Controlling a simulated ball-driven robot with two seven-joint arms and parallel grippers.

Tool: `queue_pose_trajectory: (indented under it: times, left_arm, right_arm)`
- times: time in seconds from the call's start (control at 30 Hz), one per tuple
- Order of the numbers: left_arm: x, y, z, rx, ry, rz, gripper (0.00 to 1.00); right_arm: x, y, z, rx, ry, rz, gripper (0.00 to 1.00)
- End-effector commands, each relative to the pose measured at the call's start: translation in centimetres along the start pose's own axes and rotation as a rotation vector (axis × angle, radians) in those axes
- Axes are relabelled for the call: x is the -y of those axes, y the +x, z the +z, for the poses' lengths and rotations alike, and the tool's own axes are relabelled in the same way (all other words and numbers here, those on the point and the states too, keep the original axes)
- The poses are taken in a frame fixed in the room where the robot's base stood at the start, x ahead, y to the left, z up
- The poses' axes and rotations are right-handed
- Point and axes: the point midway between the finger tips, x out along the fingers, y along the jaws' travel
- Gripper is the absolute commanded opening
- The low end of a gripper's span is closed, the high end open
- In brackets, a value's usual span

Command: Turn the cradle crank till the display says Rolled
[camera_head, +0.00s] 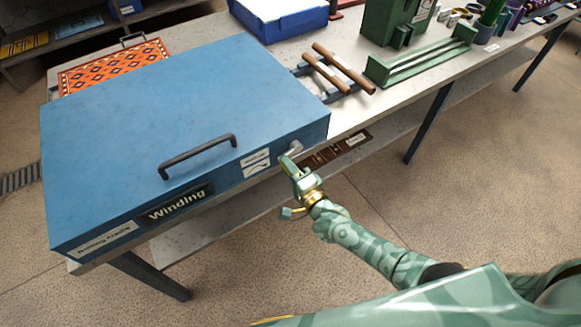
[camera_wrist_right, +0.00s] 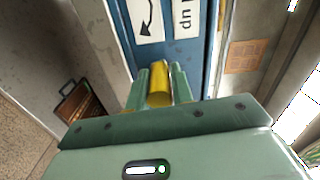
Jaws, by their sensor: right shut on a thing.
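The blue cradle (camera_head: 185,110) sits on the bench with its lid closed and a dark bar handle on top. Its front display (camera_head: 178,203) reads "Winding". The grey crank (camera_head: 293,148) sticks out of the front face near the right corner, beside a label with an arrow (camera_head: 256,163). My right gripper (camera_head: 290,165) is at the crank. In the right wrist view, its two fingers are shut on the yellow crank handle (camera_wrist_right: 159,84). The fingers cover part of the handle in the head view. My left gripper is not in view.
A patterned orange rug (camera_head: 112,66) lies behind the cradle. A rack with wooden rollers (camera_head: 343,70), a blue tray (camera_head: 280,18) and a green machine (camera_head: 398,20) stand farther along the bench. A brown case (camera_head: 336,148) shows below the bench top. The floor in front is clear.

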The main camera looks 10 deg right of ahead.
Motion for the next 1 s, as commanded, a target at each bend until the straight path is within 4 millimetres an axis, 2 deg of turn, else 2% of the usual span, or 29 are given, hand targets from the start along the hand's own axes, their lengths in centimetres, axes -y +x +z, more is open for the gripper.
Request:
queue_pose_trajectory:
  times: [0.53,1.0]
  left_arm:
    - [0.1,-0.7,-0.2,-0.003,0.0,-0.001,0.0]
    - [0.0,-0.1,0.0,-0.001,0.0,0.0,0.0]
  right_arm:
    - [2.4,-0.1,-0.3,-0.003,0.516,0.005,0.0]
    - [4.1,-0.2,-1.4,-0.003,0.962,0.007,0.0]
